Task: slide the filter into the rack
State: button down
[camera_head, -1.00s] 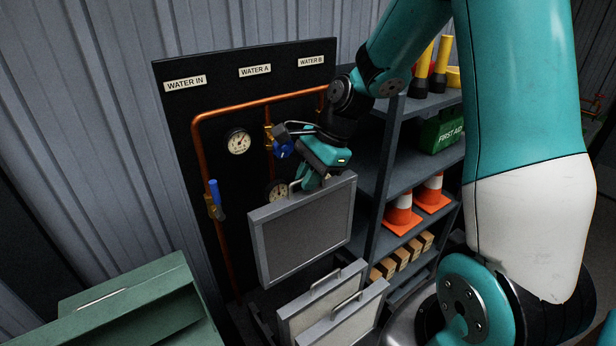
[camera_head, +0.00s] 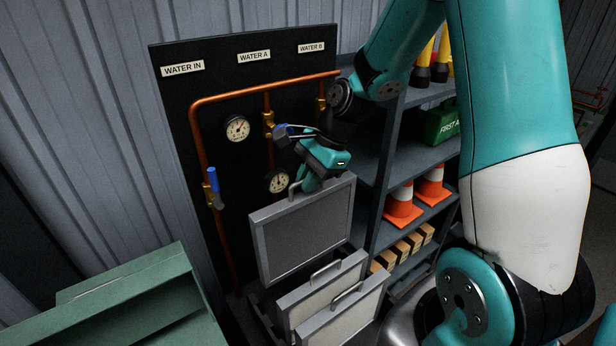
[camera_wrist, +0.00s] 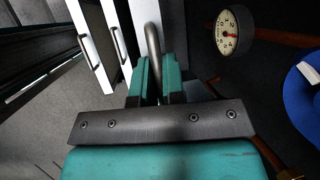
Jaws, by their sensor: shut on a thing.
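The held filter (camera_head: 306,238) is a grey-framed panel with a darker face, upright in the head view. My gripper (camera_head: 309,185) is above it, shut on its top handle. In the wrist view my gripper (camera_wrist: 156,78) has its teal fingers closed around the curved metal handle (camera_wrist: 153,38). The dark rack (camera_head: 262,318) is low, below the held filter and mostly hidden. Two pale filters, a nearer one (camera_head: 350,318) and a farther one (camera_head: 312,298), stand in front of the held one.
A dark board (camera_head: 180,110) with copper pipes, gauges (camera_head: 237,128) and a blue-handled valve (camera_head: 213,185) stands behind. Shelving (camera_head: 385,150) with orange cones (camera_head: 402,205) and wooden blocks is close on the right. A green cabinet (camera_head: 130,295) is at lower left.

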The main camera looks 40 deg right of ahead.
jog(key=shift+f, duration=0.1)
dwell(0.3)
jog(key=b, duration=0.3)
send_over(308, 232)
jog(key=w+d, duration=0.1)
jog(key=w, duration=0.1)
jog(key=shift+s+d+f, duration=0.1)
jog(key=shift+s+f, duration=0.05)
jog(key=shift+f, duration=1.05)
jog(key=shift+s+f, duration=0.1)
jog(key=shift+f, duration=1.2)
jog(key=shift+f+b, duration=1.5)
jog(key=shift+f, duration=1)
jog(key=shift+f+b, duration=1.55)
jog(key=shift+f, duration=1)
